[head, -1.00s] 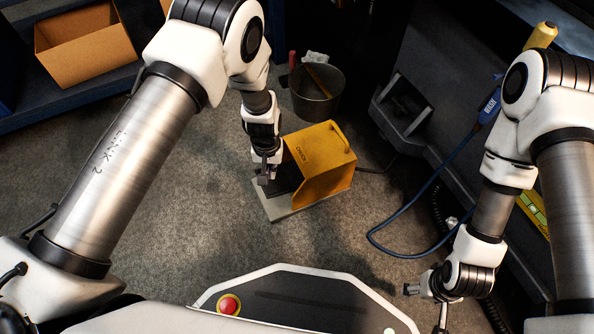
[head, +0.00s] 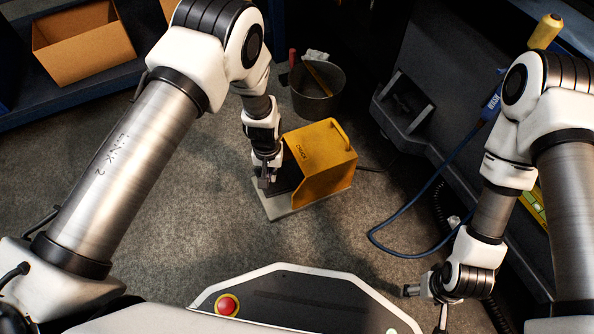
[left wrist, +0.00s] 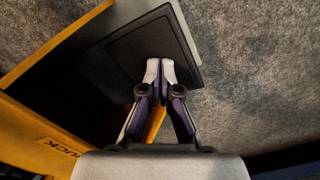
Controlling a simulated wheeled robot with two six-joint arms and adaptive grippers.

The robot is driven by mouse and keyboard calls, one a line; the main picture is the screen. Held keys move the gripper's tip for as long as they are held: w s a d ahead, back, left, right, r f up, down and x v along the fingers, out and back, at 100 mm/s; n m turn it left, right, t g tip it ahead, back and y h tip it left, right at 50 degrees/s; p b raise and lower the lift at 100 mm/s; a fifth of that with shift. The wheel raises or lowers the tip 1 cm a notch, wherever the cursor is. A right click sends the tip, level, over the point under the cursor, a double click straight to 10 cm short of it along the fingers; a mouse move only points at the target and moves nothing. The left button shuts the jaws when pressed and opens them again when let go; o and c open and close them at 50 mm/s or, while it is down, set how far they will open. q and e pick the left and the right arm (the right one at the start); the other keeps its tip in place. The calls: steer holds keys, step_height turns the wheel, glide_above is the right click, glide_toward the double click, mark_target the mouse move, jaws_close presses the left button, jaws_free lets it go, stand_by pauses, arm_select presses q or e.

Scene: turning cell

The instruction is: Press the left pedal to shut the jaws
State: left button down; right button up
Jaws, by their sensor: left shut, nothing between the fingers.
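One foot pedal shows, under a yellow hood (head: 318,160) lettered CHUCK, on a light grey base plate (head: 300,209). Its black tread (head: 284,184) sticks out of the hood's open left side; it also shows in the left wrist view (left wrist: 140,45). My left gripper (head: 266,184) points down at the tread's outer part. In the left wrist view its fingertips (left wrist: 159,68) are together, empty, and overlap the tread's edge; I cannot tell whether they touch it. My right gripper (head: 411,290) hangs at the lower right, away from the pedal; its fingers are too small to read.
A dark bucket (head: 317,92) with tools stands just behind the hood. A blue hose (head: 398,253) loops on the floor to the right, beside the dark machine (head: 440,110). A cardboard box (head: 82,45) sits on a shelf at upper left. The floor left of the pedal is clear.

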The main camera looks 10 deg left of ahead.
arm_select(q)
steer(key=shift+f+b, duration=0.65)
steer(key=shift+f, duration=0.55)
steer(key=shift+r, duration=0.1)
step_height(320, 180, up, 9)
steer(key=p, duration=0.9)
steer(key=shift+r, duration=0.15)
